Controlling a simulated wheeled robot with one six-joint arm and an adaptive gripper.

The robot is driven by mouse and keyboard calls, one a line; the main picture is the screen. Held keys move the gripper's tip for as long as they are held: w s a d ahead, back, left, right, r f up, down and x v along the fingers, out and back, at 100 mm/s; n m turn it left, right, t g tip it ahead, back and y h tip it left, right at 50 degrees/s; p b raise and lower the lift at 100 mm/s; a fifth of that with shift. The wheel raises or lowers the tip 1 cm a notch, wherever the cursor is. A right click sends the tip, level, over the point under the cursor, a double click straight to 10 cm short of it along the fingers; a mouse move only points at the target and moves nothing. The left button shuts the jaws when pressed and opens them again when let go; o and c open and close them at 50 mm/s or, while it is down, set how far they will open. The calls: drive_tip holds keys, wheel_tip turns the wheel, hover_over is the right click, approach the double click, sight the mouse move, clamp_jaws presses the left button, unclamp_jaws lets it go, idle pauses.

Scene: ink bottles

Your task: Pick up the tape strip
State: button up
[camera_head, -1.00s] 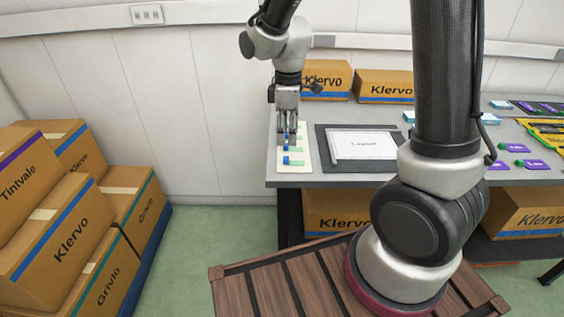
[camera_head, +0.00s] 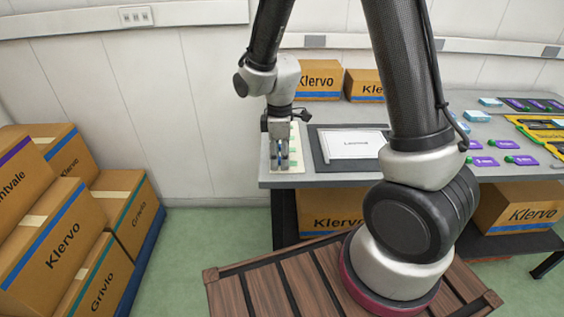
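A cream board (camera_head: 296,140) lies at the left end of the grey table, with small pale green strips (camera_head: 293,164) on it. I cannot tell which piece is the tape strip. My gripper (camera_head: 279,164) points down over the front left part of the board, close to its surface. Bits of blue (camera_head: 278,148) show at the fingers. The fingers hide much of the board, and the view is too small to show whether they are open or closed on something.
A dark mat with a white sheet (camera_head: 353,144) lies right of the board. Purple pieces with green ends (camera_head: 483,161) lie further right on the table (camera_head: 335,177). Klervo boxes (camera_head: 319,80) stand behind, and stacked boxes (camera_head: 62,235) stand on the floor at left.

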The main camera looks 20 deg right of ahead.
drive_tip(key=c, duration=0.6)
drive_tip(key=shift+o, duration=0.2)
